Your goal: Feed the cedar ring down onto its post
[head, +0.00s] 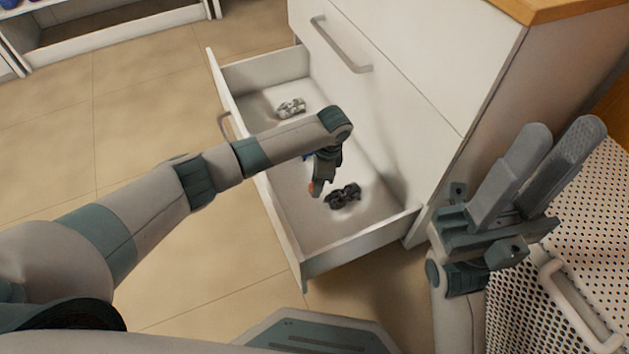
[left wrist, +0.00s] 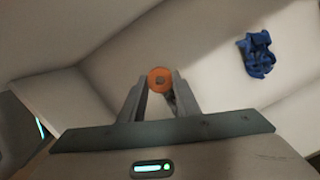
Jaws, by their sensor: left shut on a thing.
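My left gripper (head: 319,184) reaches down into the open white drawer (head: 345,238). In the left wrist view its two fingers (left wrist: 160,86) are closed around an orange ring-like piece (left wrist: 159,74), which I take for the cedar ring. A small dark spot shows in the ring's middle; I cannot tell whether it is a post or just the hole. In the head view only a bit of orange (head: 311,187) shows beside the fingertips. I cannot make out a post. My right gripper (head: 557,133) is open and empty, outside the drawer on the right.
The drawer holds a black object (head: 342,195) close to my left gripper and a grey-white object (head: 290,108) at its far end. A blue object (left wrist: 257,54) also lies there. The cabinet front (head: 400,60) rises behind; a perforated white cart (head: 570,250) stands at the right.

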